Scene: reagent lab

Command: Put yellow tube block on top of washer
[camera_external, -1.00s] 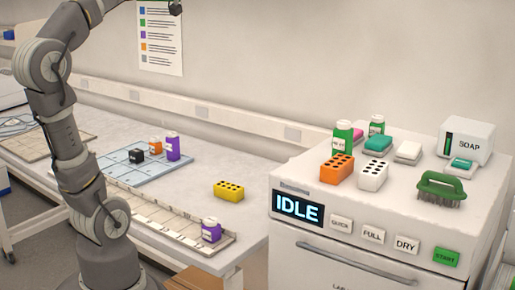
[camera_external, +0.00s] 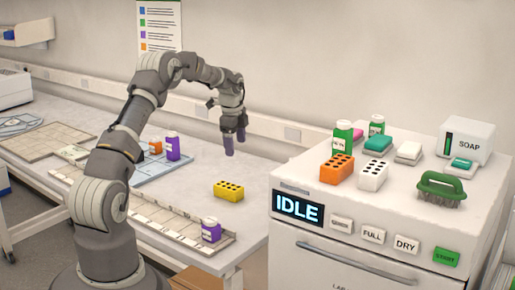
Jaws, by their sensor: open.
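The yellow tube block (camera_external: 228,191) lies on the table near its right end, its dark holes facing up. The washer (camera_external: 350,232) is the white machine at the right, with a blue IDLE display. Its top holds an orange tube block (camera_external: 337,169) and a white tube block (camera_external: 372,176). My gripper (camera_external: 230,150) points down above and behind the yellow block, apart from it. It is open and empty, though the gap between its fingers is hard to see at this angle.
Green bottles (camera_external: 342,137), soaps, a green brush (camera_external: 441,188) and a soap dispenser (camera_external: 467,148) stand on the washer top. The washer top's front left is clear.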

